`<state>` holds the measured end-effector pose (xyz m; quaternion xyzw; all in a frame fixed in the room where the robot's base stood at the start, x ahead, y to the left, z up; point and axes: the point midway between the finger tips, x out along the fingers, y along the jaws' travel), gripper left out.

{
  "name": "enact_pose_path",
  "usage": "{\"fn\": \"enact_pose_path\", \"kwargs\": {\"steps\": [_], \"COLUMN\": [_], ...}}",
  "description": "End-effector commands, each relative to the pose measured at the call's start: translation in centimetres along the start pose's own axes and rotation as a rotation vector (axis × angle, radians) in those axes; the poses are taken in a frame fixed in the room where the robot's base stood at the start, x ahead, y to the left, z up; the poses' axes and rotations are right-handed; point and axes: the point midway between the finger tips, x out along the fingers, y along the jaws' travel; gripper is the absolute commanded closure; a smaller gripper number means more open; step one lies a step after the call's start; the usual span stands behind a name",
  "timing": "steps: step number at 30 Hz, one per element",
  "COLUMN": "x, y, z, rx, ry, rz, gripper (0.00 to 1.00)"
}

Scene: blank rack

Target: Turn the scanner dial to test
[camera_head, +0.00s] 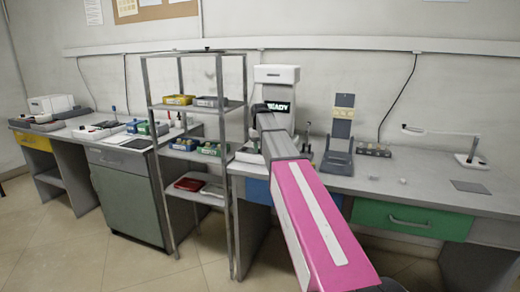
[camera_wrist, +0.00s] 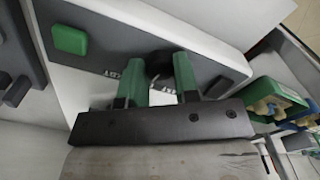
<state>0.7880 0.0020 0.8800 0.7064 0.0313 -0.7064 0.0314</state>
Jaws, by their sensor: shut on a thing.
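In the wrist view, the dark round dial (camera_wrist: 159,62) sits on the scanner's grey panel (camera_wrist: 110,38). My gripper (camera_wrist: 158,70) has its two green fingers on either side of the dial and is shut on it. Small printed labels near the dial are partly covered, and I cannot tell which one the dial points at. A green button (camera_wrist: 69,39) is on the same panel.
A metal shelf rack (camera_head: 184,107) with boxes and trays stands left of the scanner. A dark grey stand (camera_head: 340,135) is on the bench to the right. The wrist view shows green and yellow items (camera_wrist: 275,103) at right.

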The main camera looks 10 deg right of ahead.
Motion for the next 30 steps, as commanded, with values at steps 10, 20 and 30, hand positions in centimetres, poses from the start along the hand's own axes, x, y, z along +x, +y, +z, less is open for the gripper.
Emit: {"fn": "enact_pose_path", "kwargs": {"steps": [10, 20, 30], "x": [0.01, 0.01, 0.01], "y": [0.0, 0.0, 0.0], "z": [0.01, 0.01, 0.01], "rx": [0.316, 0.531, 0.621], "ry": [0.0, 0.0, 0.0], "rz": [0.0, 0.0, 0.0], "gripper": [0.95, 0.95, 0.95]}}
